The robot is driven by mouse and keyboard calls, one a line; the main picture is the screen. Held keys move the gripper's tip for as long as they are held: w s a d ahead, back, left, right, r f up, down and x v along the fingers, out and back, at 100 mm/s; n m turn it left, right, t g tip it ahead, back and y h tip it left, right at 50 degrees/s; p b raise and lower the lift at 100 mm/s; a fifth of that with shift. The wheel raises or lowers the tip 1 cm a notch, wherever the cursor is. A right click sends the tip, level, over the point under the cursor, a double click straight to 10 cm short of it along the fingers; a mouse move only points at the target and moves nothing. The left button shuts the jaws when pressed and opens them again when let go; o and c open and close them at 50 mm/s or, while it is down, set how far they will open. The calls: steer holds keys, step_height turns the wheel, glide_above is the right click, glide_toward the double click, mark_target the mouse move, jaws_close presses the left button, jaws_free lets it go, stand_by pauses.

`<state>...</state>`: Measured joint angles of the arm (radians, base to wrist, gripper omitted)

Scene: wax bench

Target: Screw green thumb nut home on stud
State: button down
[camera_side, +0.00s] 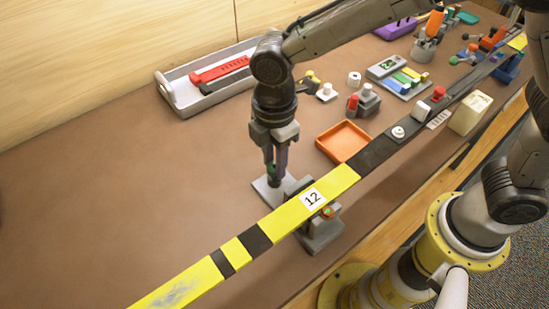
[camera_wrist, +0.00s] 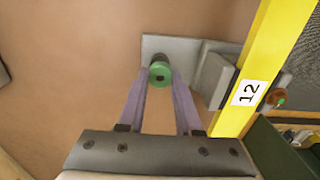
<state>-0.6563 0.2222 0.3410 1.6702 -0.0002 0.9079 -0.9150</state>
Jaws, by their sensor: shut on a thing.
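The green thumb nut (camera_wrist: 160,74) shows in the wrist view between the tips of my gripper (camera_wrist: 160,80), above a grey base plate (camera_wrist: 152,43). My gripper is shut on the nut. In the side view my gripper (camera_side: 274,178) points straight down at the grey plate (camera_side: 264,191), and a bit of the green nut (camera_side: 271,170) shows by the fingers. The stud is hidden under the nut, so I cannot tell how far down the nut sits.
A yellow and black bar marked 12 (camera_side: 257,241) runs close to the right of my gripper, over a grey block (camera_side: 322,238). An orange tray (camera_side: 343,141) lies behind it. A grey tray with red and black tools (camera_side: 171,94) is at the back. The bench at left is clear.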

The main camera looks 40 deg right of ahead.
steer(key=shift+f, duration=0.9)
stand_by(0.7)
steer(key=c, duration=0.5)
jaws_free()
steer(key=shift+c, duration=1.4)
steer(key=n, duration=0.6)
steer(key=n, duration=0.6)
